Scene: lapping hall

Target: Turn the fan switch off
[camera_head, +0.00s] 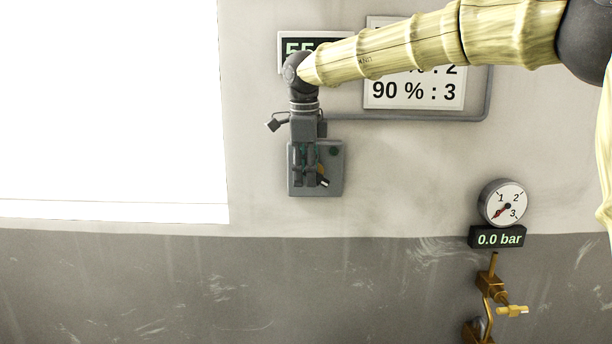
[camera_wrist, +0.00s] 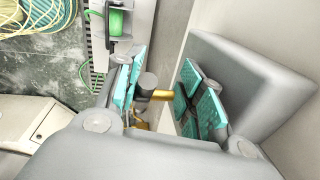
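The fan switch is a grey box (camera_head: 335,178) on the wall, with a small dark green round spot at its upper right. My gripper points down in front of the box. In the wrist view the teal-padded fingers of my gripper (camera_wrist: 166,92) are apart. The grey box (camera_wrist: 250,85) is at the right, close to the right finger.
A display (camera_head: 297,46) and a percentage sign (camera_head: 415,93) are above, partly hidden by my arm. A conduit (camera_head: 420,118) runs from the box. A gauge (camera_head: 503,203), a "0.0 bar" readout (camera_head: 497,238) and brass valve (camera_head: 490,285) are at lower right. Wall below the box is clear.

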